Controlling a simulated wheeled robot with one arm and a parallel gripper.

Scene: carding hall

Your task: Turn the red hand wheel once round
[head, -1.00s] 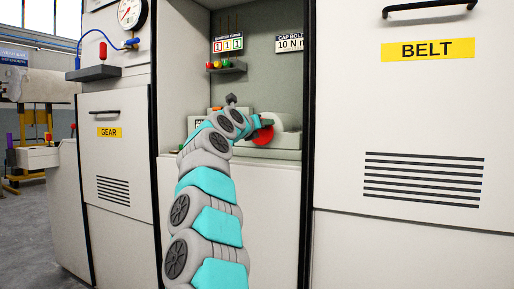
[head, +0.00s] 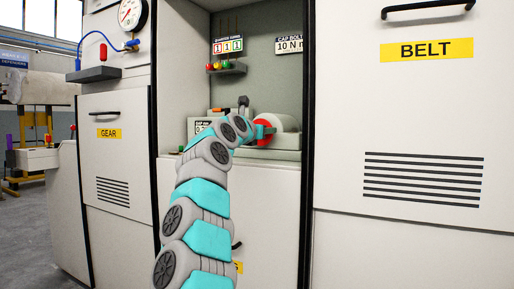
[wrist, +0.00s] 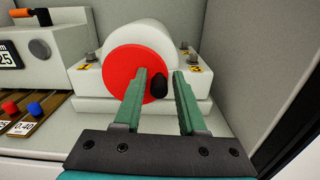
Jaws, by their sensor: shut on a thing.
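The red hand wheel (wrist: 120,72) is a red disc on the front of a rounded white housing (wrist: 165,36). A black knob (wrist: 159,88) stands out at the right side of the disc. My gripper (wrist: 161,75) has its green fingers on either side of the knob and is shut on it. In the head view the wheel (head: 263,123) shows only in part behind my gripper (head: 268,131), inside the open recess.
Bolts with yellow tags (wrist: 87,66) flank the housing. A box with a number display (wrist: 15,55) and a rack with red and blue knobs (wrist: 33,108) stand left. The recess walls are close on the right. A shelf with coloured balls (head: 226,68) hangs above.

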